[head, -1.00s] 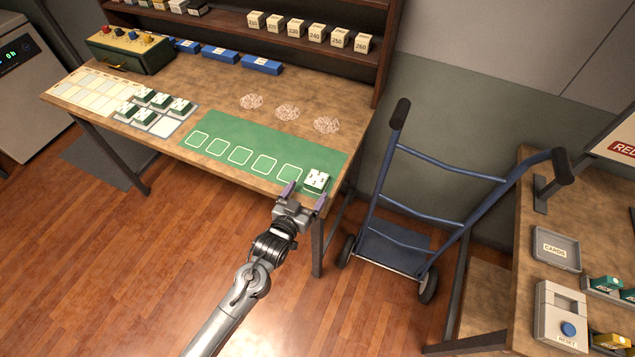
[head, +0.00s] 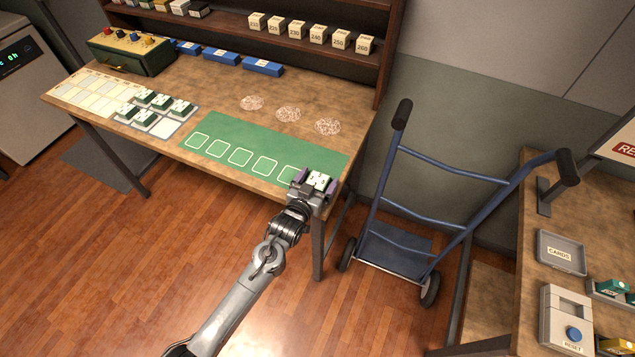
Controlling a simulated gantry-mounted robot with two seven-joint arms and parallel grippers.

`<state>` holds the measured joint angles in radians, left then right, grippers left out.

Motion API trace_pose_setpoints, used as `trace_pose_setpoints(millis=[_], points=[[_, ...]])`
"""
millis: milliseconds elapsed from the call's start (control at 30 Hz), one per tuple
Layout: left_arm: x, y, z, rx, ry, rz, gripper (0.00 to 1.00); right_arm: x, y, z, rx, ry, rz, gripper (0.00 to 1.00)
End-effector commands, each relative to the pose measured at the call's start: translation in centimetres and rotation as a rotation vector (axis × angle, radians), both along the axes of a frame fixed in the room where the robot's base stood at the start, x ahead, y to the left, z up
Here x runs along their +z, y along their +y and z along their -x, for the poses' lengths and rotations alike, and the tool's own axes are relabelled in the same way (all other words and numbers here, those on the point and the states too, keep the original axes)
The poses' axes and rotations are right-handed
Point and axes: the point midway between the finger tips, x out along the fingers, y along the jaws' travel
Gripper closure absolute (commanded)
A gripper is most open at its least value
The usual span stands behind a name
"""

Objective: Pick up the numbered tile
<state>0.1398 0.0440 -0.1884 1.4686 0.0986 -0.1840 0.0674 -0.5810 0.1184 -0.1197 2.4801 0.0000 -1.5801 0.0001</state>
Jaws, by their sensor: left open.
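A white-topped tile (head: 318,181) with dark marks and a green base sits at the right end of the green mat (head: 262,150), near the table's front edge. My left gripper (head: 317,182) is open, with one purple finger on each side of this tile. I cannot tell whether the fingers touch it. Several similar green-and-white tiles (head: 160,102) stand on a light tray farther left. My right gripper is not in view.
White outlined squares run along the mat, and the ones I see clearly are empty. Three round pinkish patches (head: 288,114) lie behind it. A blue hand truck (head: 420,220) stands right of the table. A second table with a grey CARDS tray (head: 562,252) is at far right.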

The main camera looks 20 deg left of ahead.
Motion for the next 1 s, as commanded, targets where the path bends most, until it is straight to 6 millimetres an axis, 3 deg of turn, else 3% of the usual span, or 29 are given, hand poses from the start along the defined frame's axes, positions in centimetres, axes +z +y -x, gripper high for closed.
trace_pose_setpoints(millis=[67, 400, 767, 1000], points=[[0.0, 0.0, 0.0, 0.0, 0.0, 0.0, 0.17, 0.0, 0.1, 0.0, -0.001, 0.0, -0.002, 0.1], [0.0, 0.0, 0.0, 0.0, 0.0, 0.0, 0.7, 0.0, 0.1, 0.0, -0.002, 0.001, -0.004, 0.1], [0.4, 0.0, 0.0, 0.0, -0.001, 0.0, 0.7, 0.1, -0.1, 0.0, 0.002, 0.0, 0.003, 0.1], [2.6, 0.0, 0.0, 0.0, -0.004, -0.001, 0.7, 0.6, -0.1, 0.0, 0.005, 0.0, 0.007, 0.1]])
